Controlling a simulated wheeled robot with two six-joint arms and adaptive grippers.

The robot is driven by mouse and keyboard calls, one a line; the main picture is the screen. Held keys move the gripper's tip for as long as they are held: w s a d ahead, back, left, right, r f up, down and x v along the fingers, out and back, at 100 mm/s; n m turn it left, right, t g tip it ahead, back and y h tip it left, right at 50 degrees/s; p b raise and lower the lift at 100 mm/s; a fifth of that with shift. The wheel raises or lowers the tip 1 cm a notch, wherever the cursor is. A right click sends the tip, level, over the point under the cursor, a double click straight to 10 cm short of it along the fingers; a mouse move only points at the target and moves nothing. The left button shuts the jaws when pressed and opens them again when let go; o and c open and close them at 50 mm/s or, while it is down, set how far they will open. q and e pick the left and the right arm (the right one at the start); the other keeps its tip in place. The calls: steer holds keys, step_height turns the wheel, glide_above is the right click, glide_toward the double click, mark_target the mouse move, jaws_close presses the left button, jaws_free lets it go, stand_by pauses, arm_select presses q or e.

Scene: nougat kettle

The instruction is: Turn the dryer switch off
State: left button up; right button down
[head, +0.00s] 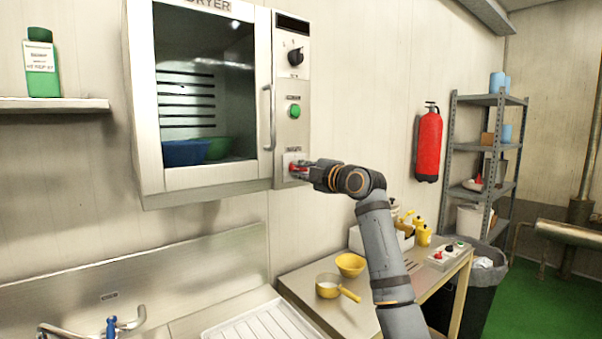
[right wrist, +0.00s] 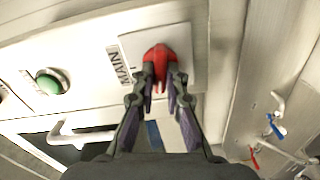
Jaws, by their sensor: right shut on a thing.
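The dryer (head: 150,130) hangs on the wall with its glass door shut. Its switch is a red knob (right wrist: 158,58) on a pale plate marked "MAIN" at the bottom of the control panel (head: 291,85). My right gripper (head: 300,169) reaches in from the right and is at this knob. In the right wrist view its two fingers (right wrist: 163,85) are closed on the sides of the red knob. The fingers partly cover the knob, so its exact setting is hard to tell. My left gripper is not in view.
A green button (head: 294,111) and a black dial (head: 295,57) sit above the switch. The door handle (head: 269,117) stands out just left of the panel. Below are a table with a yellow bowl (head: 350,265) and a small pan (head: 329,287).

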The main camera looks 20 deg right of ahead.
steer(key=shift+f+n, duration=0.15)
steer(key=shift+n, duration=0.95)
steer(key=c, duration=1.4)
jaws_free()
steer(key=v, duration=1.2)
